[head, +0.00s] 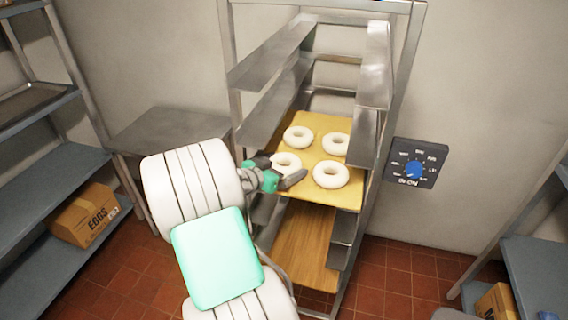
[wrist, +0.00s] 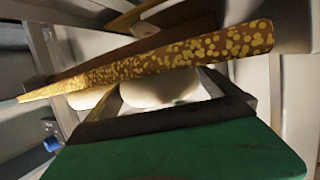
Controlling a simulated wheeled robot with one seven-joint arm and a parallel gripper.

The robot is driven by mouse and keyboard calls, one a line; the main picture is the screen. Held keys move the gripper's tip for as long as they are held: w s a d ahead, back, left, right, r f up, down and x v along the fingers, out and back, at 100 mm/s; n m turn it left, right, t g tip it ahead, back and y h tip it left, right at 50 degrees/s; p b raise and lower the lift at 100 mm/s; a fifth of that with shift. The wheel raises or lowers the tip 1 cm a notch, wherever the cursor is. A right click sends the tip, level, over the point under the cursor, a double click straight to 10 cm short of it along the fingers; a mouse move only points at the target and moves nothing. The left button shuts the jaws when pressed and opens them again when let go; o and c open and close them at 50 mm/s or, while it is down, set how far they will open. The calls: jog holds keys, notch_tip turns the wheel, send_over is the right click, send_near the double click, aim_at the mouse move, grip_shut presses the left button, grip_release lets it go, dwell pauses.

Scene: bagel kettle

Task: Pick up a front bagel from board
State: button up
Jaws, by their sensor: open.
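The tan board (head: 320,118) lies on a shelf of the metal rack and carries several pale bagels, two in front and two behind. The front left bagel (head: 287,160) is partly covered by my gripper (head: 283,176), which is open at the board's front left edge. The front right bagel (head: 331,174) lies clear of it. In the wrist view the board's speckled edge (wrist: 170,58) crosses the picture. A pale bagel (wrist: 155,92) shows between that edge and a dark finger of my gripper (wrist: 155,117). Whether the fingers touch the bagel is hidden.
Rack side rails and shelves (head: 371,75) stand close on both sides of the board. A lower wooden board (head: 305,245) sits beneath. A control box with a blue knob (head: 416,165) is on the right wall. Shelving with an egg carton (head: 84,215) stands left.

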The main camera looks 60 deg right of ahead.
jog(key=shift+c, duration=0.6)
jog(key=c, duration=1)
jog(key=shift+r, duration=0.1)
